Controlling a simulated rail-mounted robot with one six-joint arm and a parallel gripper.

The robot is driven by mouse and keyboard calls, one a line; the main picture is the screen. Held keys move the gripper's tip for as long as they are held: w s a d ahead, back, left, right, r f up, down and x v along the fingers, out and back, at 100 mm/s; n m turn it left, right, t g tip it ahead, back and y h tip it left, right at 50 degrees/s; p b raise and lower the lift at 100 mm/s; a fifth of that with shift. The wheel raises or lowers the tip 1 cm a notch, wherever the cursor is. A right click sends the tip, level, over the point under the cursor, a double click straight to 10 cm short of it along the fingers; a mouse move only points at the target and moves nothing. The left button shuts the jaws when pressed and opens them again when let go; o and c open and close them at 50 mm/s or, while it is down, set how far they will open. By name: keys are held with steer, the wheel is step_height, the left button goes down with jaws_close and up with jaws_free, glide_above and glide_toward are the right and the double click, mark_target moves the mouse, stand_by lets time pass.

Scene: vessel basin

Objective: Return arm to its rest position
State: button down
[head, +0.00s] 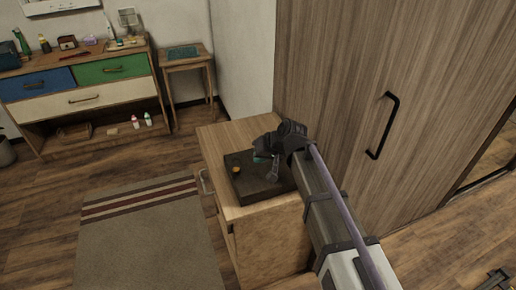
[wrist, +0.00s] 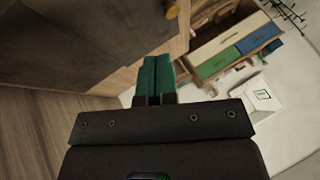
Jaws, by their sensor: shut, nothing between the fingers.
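My arm reaches from the lower right of the head view over a small wooden cabinet (head: 262,245). My gripper (head: 260,158) is above a dark square basin-like block on the cabinet top (head: 243,190). Part of the block is hidden behind my wrist and arm. In the wrist view my gripper's two green fingers (wrist: 157,72) lie side by side, shut and empty. A small metallic piece (head: 274,170) shows beside the gripper; whether they touch, I cannot tell. A small orange round piece (head: 236,170) sits on the block.
A tall wood-grain wardrobe (head: 330,60) with a black handle (head: 383,125) stands close to the right of my arm. A dresser (head: 80,90) with blue and green drawers and a small side table (head: 187,67) stand at the back. Open floor with a striped rug (head: 150,240) lies left.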

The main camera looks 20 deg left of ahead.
steer(key=s+d+m+h+p, duration=0.1)
steer(key=s+d, duration=0.3)
steer(key=d, duration=0.9)
steer(key=s+d+m+g+h+p, duration=0.1)
steer(key=s+d+m+h, duration=0.2)
steer(key=d, duration=1)
steer(key=s+d+m+h+p, duration=0.1)
steer(key=s+d, duration=0.6)
steer(key=d, duration=0.7)
steer(key=shift+f+m+g+h, duration=0.15)
steer(key=shift+m+g+h, duration=0.15)
steer(key=shift+m+h, duration=0.6)
